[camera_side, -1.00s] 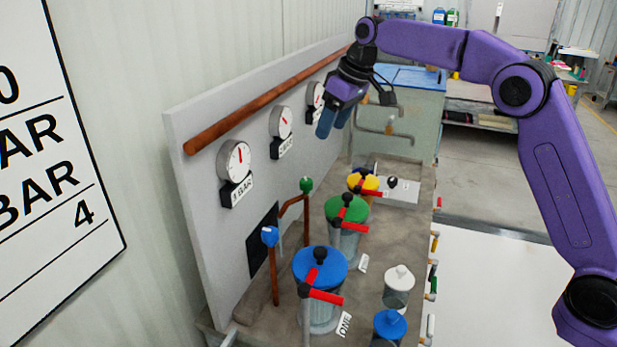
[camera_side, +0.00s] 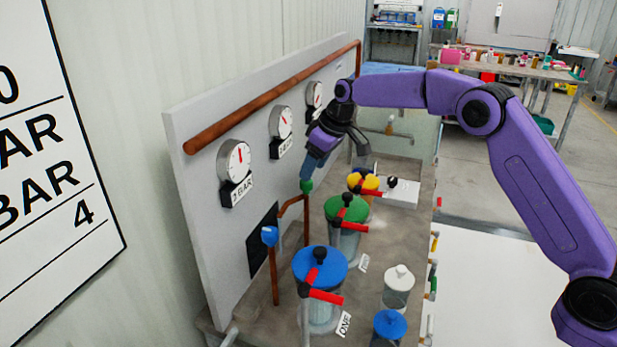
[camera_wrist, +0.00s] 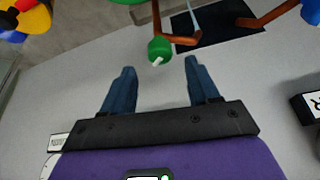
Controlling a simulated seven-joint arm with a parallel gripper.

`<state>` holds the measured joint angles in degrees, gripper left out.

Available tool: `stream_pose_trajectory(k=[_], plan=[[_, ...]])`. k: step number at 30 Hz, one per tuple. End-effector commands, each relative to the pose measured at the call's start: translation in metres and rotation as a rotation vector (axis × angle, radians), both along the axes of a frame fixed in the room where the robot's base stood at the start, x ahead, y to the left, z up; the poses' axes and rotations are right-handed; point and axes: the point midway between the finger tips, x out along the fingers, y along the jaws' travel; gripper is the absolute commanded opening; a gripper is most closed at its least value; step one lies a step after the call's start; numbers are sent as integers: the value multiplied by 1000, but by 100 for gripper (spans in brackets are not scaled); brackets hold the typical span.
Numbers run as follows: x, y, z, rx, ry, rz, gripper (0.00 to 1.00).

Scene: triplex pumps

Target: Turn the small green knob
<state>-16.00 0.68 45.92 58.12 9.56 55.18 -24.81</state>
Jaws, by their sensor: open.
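The small green knob (camera_side: 306,186) sits on top of a thin copper pipe in front of the grey panel. In the wrist view the small green knob (camera_wrist: 159,50) shows just beyond and between the two blue fingertips, with a white mark on it. My gripper (camera_side: 309,172) is just above the knob in the side view, its fingers pointing down at it. In the wrist view my gripper (camera_wrist: 160,68) is open, its fingers spread wider than the knob. The side view does not show clearly whether a finger touches the knob.
A blue knob (camera_side: 269,236) stands on a nearby pipe. Large blue (camera_side: 320,266), green (camera_side: 346,208) and yellow (camera_side: 366,182) lidded pumps with red handles stand to the right. Gauges (camera_side: 234,161) and a copper pipe (camera_side: 270,100) are on the panel close behind.

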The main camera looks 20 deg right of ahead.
Motion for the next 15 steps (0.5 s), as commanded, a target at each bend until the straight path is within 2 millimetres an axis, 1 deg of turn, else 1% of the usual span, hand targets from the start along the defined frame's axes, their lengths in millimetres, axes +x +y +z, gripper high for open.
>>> stream_pose_trajectory(k=[1,6,11,15], plan=[[2,2,-9,-1,3,0,60],[9,8,-30,0,2,0,60],[13,10,-39,0,0,0,60],[14,10,-42,0,0,0,60]])
